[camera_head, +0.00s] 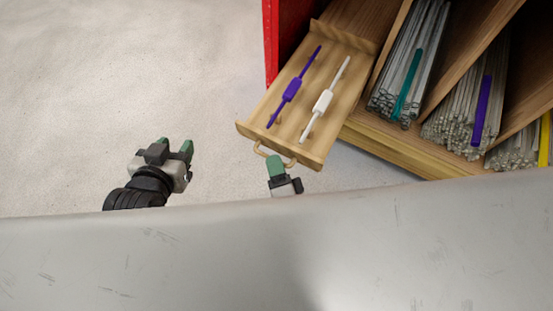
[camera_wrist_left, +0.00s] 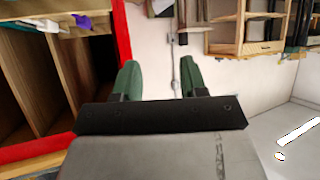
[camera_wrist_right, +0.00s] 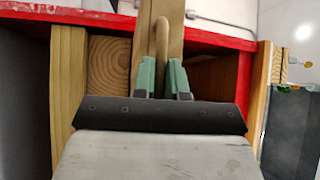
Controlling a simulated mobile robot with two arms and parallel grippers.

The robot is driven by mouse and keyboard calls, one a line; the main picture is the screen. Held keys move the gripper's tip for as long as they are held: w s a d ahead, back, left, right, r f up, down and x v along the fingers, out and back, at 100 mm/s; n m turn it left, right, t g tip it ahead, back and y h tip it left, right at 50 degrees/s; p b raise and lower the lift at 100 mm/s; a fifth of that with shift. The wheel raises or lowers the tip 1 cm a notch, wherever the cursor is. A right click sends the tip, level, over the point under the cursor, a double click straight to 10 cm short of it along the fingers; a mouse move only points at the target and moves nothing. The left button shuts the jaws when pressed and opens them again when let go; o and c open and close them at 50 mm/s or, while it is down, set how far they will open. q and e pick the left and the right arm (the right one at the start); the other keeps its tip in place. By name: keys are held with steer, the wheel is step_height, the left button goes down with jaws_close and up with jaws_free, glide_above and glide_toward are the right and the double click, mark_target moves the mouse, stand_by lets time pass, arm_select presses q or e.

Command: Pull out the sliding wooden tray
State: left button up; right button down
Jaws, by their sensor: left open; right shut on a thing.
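The sliding wooden tray (camera_head: 326,141) sticks out of the shelf unit in the head view. A purple tool (camera_head: 291,89) and a white tool (camera_head: 323,102) lie on it. A curved wooden handle (camera_head: 262,151) is on its front edge. My right gripper (camera_head: 276,163) is shut on this handle; in the right wrist view the handle (camera_wrist_right: 162,40) runs between the green fingertips (camera_wrist_right: 164,75). My left gripper (camera_head: 175,149) is open and empty, left of the tray. Its green fingers (camera_wrist_left: 159,75) stand apart in the left wrist view.
Right of the tray, slanted wooden compartments hold bundles of glass rods (camera_head: 410,65), with teal, purple and yellow strips among them. A red panel (camera_head: 270,40) edges the shelf. The pale floor (camera_head: 130,70) on the left is clear. A grey surface (camera_head: 200,260) spans the foreground.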

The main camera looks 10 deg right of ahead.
steer(key=c, duration=1.2)
jaws_free()
steer(key=shift+o, duration=0.2)
arm_select(q)
steer(key=s+f+g, duration=0.1)
steer(key=s+a+f+g+p, duration=0.1)
steer(key=shift+s+a+f+g+y, duration=0.1)
steer(key=shift+s+g+y, duration=0.15)
steer(key=shift+g+y, duration=0.15)
arm_select(e)
steer(key=v, duration=1.1)
